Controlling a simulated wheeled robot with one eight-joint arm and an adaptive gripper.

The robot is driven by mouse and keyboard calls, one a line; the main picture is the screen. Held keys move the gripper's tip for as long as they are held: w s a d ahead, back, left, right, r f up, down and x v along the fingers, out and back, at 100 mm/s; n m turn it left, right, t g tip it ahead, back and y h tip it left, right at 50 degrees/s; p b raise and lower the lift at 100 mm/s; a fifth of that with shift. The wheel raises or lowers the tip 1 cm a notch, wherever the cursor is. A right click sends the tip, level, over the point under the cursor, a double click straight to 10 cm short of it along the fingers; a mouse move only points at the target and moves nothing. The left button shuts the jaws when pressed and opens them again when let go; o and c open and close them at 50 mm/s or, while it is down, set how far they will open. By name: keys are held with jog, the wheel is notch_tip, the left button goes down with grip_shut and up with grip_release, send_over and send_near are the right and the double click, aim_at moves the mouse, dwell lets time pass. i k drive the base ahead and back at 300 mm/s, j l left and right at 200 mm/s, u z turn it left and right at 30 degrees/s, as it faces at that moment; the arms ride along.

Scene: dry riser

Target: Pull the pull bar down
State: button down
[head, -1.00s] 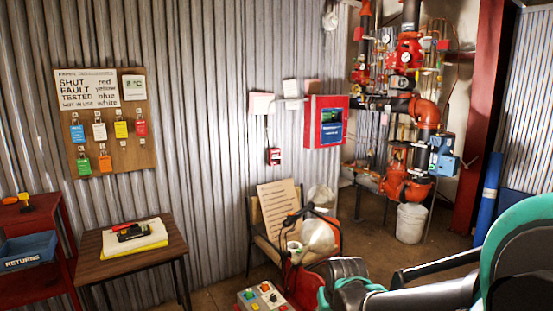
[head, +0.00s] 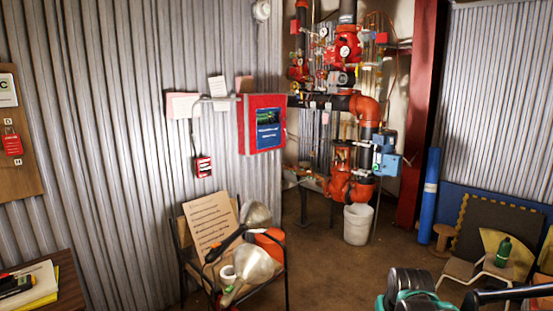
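The pull bar appears to be part of a small red pull station (head: 203,167) on the corrugated wall, left of and below the red alarm panel (head: 263,124). The station has a pale band across its front; the bar's exact position is too small to tell. A conduit runs from the station up to the panel. Only teal and dark parts of my arm show at the bottom right, far from the station. My gripper's fingers are not in view.
A chair (head: 181,238) with a printed board and megaphone-like cones stands below the station. Red and black riser pipes (head: 366,108) and a white bucket (head: 357,224) are to the right. A table (head: 69,268) is at lower left. Floor right of the chair is open.

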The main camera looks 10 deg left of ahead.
aim_at(205, 166)
jog(key=i+l+z, duration=0.2)
jog(key=i+z, duration=0.25)
jog(key=i+l+z, duration=0.1)
jog(key=i+z, duration=0.15)
jog(key=z, duration=0.2)
jog(key=i+l+u, duration=0.15)
jog(key=i+u, duration=0.15)
jog(key=i, duration=0.35)
